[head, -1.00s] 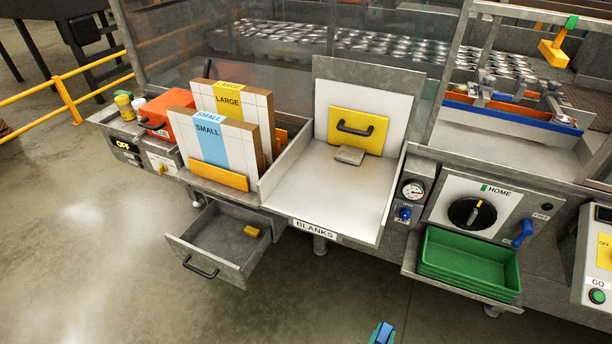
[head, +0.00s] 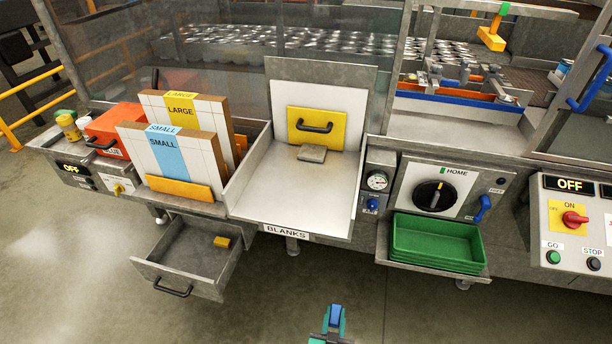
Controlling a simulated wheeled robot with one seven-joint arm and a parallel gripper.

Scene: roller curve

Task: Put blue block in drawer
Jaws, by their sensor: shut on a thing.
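The drawer (head: 176,282) is pulled open below the left part of the bench, and its inside shows from above. A small yellow block (head: 222,242) lies in its back right corner. My gripper (head: 334,322) is at the bottom edge of the head view, to the right of the drawer and apart from it. It is shut on the blue block (head: 335,315), which shows as a small blue piece between the teal fingers. The lower part of my gripper is cut off by the frame edge.
Above the drawer stand SMALL and LARGE panels (head: 168,150) and a red-orange box (head: 115,130). The white BLANKS tray (head: 290,190) juts out right of the drawer. Green trays (head: 436,240) sit further right. The floor in front is clear.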

